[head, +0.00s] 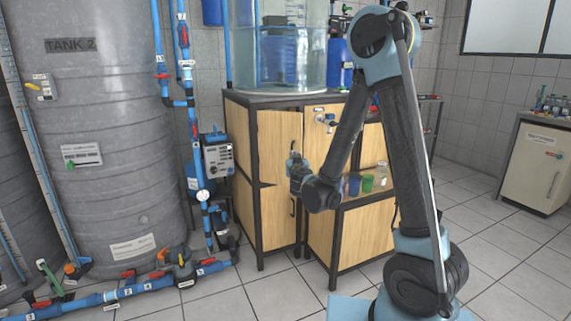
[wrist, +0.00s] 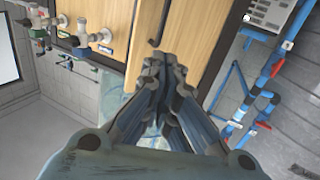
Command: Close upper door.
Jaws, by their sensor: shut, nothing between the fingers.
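The upper door (head: 277,146) is a light wooden panel in the dark-framed cabinet under the clear tank. It looks slightly ajar, with a dark gap along its top edge. Its dark handle is on the right side of the panel and also shows in the wrist view (wrist: 160,28). The door fills the upper middle of the wrist view (wrist: 196,38). My gripper (head: 293,162) is at the lower part of the door near the handle; whether it touches is unclear. In the wrist view my gripper (wrist: 165,68) is shut and empty, with its tips against the wooden background.
A lower wooden door (head: 277,215) sits below. To the right are a tap (head: 326,119) and an open shelf with small coloured containers (head: 367,183). A grey pump box (head: 218,158) and blue pipes (head: 190,75) stand left of the cabinet. Tiled floor is open at right.

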